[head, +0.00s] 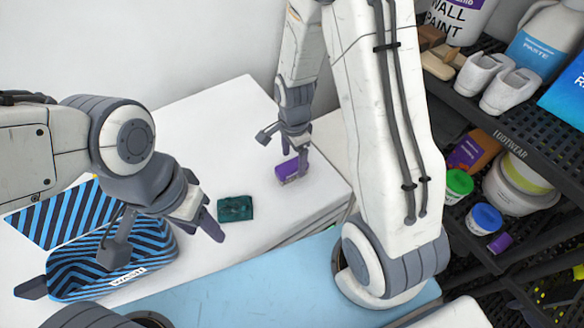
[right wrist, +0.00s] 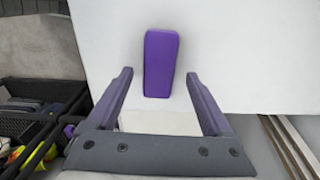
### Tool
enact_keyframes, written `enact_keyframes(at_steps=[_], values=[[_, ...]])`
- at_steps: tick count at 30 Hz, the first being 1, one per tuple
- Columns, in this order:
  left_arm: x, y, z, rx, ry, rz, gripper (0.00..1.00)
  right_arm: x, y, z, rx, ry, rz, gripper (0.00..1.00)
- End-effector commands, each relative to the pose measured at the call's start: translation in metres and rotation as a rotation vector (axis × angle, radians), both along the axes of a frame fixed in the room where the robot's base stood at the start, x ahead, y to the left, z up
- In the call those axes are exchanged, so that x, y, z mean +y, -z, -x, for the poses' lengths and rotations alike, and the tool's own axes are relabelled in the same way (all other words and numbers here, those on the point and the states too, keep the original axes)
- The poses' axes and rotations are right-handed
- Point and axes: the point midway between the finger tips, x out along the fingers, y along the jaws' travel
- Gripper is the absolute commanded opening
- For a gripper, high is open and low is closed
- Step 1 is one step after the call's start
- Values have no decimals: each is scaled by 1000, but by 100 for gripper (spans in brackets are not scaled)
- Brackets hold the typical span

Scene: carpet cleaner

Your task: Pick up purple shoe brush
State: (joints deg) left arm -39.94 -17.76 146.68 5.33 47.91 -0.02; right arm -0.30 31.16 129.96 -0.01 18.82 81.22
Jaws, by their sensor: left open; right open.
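The purple shoe brush (head: 287,172) lies on the white table near its right edge. In the right wrist view the brush (right wrist: 159,63) shows as a long purple block, lengthwise between the lines of the two fingers and ahead of them. My left gripper (head: 166,246) is open over the striped basket at the left.
A dark green sponge-like block (head: 235,208) lies left of the brush. The blue-and-black striped basket (head: 70,285) marked "WASH" stands at the front left. A black shelf rack (head: 510,130) with shoes, tubs and bottles stands at the right. The table behind the block is clear.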

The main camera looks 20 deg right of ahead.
Motion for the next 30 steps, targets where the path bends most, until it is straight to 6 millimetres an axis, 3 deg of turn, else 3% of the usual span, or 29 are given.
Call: enact_keyframes(at_steps=[6, 15, 17, 22, 30], values=[[0, -6, 0, 0, 0, 0, 50, 1, 28, 3, 4, -1, 0, 85], [0, -5, 0, 0, 0, 0, 50, 1, 34, 2, 0, -1, -1, 85], [0, -5, 0, 0, 0, 0, 50, 1, 34, 2, 0, -1, -1, 66], [0, -5, 0, 0, 0, 0, 50, 1, 33, 2, 0, -1, -1, 1], [0, -5, 0, 0, 0, 0, 50, 1, 33, 2, 0, -1, -1, 0]])
